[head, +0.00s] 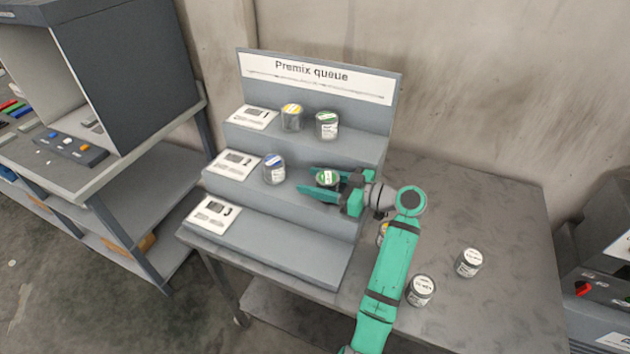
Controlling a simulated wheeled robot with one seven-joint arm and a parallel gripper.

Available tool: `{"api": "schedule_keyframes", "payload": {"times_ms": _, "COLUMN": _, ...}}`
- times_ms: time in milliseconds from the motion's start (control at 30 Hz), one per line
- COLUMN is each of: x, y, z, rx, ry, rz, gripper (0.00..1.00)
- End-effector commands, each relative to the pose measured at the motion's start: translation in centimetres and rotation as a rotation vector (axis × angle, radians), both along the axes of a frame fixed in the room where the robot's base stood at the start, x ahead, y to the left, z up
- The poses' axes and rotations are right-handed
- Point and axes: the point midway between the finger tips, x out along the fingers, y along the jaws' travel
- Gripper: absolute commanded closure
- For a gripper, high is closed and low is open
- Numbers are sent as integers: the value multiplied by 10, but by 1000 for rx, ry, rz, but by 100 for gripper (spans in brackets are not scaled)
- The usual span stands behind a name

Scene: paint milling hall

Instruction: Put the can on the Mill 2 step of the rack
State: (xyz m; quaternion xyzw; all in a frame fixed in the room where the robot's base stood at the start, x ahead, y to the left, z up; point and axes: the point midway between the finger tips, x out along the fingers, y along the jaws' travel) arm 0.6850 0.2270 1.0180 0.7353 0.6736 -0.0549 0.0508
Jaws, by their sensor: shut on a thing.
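My gripper (326,186) is shut on a can with a green lid (326,178), one finger on each side of it. The held can is at the middle step of the grey rack (300,275), to the right of a blue-lidded can (274,168). The fingers hide part of the held can, and I cannot tell whether it touches the step. The middle step carries a card (233,165) that appears to read 2; its smaller print is too small to read.
The top step holds a yellow-lidded can (292,117) and a green-lidded can (327,125). The bottom step has only its card (214,214). Two cans (421,290) (468,262) stand on the table (500,215). A yellow-topped can (382,234) is partly hidden behind my arm.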

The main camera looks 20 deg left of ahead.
Motion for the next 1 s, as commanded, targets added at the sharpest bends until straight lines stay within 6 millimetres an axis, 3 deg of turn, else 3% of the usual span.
{"api": "schedule_keyframes", "payload": {"times_ms": 67, "x": 0, "y": 0, "z": -2, "rx": 0, "ry": 1, "rz": 0, "gripper": 80}}
{"api": "schedule_keyframes", "payload": {"times_ms": 100, "x": 0, "y": 0, "z": -2, "rx": 0, "ry": 1, "rz": 0, "gripper": 43}}
{"api": "schedule_keyframes", "payload": {"times_ms": 167, "x": 0, "y": 0, "z": -2, "rx": 0, "ry": 1, "rz": 0, "gripper": 34}}
{"api": "schedule_keyframes", "payload": {"times_ms": 500, "x": 0, "y": 0, "z": 2, "rx": 0, "ry": 0, "rz": 0, "gripper": 34}}
{"api": "schedule_keyframes", "payload": {"times_ms": 1000, "x": -6, "y": -67, "z": 11, "rx": 1, "ry": 1, "rz": -1, "gripper": 34}}
